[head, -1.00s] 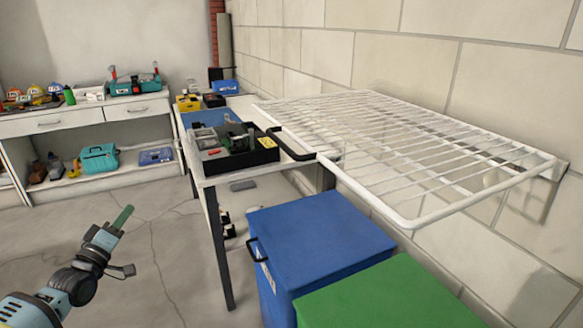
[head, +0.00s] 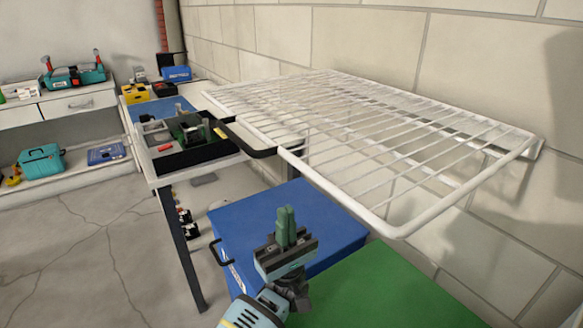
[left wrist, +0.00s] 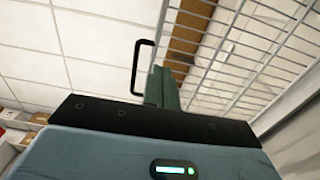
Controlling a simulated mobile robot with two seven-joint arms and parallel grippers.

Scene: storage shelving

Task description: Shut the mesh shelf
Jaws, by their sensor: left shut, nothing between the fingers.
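The mesh shelf (head: 345,139) is a white wire rack on the block wall at the right of the head view. It stands out roughly level from the wall, above the blue and green boxes. My left gripper (head: 286,225) is shut and empty, its green fingers pointing up. In the head view it shows below the shelf's front edge, in front of the blue box. In the left wrist view the fingers (left wrist: 161,85) point up toward the shelf's underside (left wrist: 235,45), with the mesh to their right. I see no contact with the shelf. My right gripper is not in view.
A blue box (head: 252,232) and a green box (head: 385,290) stand below the shelf. A table (head: 158,182) with a black tray (head: 190,152) of tools stands to the left, close to the shelf. A black handle (head: 240,140) shows there. Open floor lies at the left.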

